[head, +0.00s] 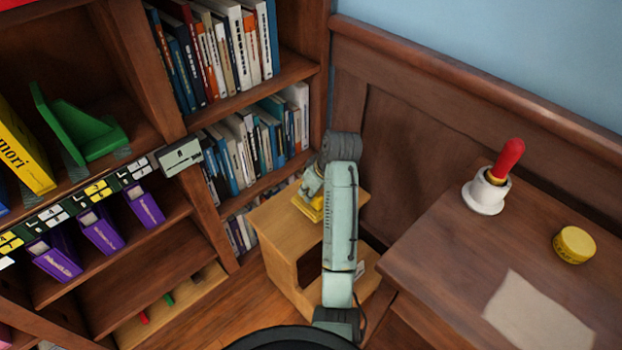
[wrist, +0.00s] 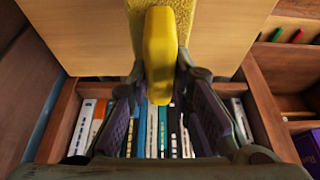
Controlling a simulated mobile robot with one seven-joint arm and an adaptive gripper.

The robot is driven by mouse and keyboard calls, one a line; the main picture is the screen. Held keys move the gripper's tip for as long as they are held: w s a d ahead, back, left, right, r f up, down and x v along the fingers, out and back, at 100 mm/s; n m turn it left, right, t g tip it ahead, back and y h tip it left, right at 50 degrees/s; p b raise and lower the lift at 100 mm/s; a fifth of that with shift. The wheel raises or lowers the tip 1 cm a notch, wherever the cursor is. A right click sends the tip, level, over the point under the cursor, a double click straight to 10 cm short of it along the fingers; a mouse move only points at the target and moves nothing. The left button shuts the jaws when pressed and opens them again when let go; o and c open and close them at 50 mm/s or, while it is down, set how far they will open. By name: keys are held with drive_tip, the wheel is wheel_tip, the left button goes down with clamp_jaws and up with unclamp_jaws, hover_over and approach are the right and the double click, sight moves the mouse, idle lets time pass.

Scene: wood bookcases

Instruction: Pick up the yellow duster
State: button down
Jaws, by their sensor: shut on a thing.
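The yellow duster (head: 308,209) is at the top of a small light-wood stand (head: 272,222), partly hidden by my gripper (head: 312,184) in the head view. In the wrist view the duster (wrist: 160,50) shows a smooth yellow grip over a rougher yellow base. The fingers of my gripper (wrist: 160,75) lie on either side of the grip and are shut on it. I cannot tell whether the duster's base touches the stand's top.
A bookcase full of books (head: 240,140) stands close behind and left of the stand.

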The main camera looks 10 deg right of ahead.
drive_tip(key=s+a+r+p, duration=0.1)
drive_tip(key=s+p, duration=0.3)
drive_tip(key=s, duration=0.9)
drive_tip(key=shift+a+r, duration=0.15)
drive_tip(key=shift+a, duration=0.15)
drive_tip(key=shift+s, duration=0.1)
drive_tip(key=c, duration=2.1)
unclamp_jaws()
clamp_jaws()
drive_tip(key=shift+a, duration=0.1)
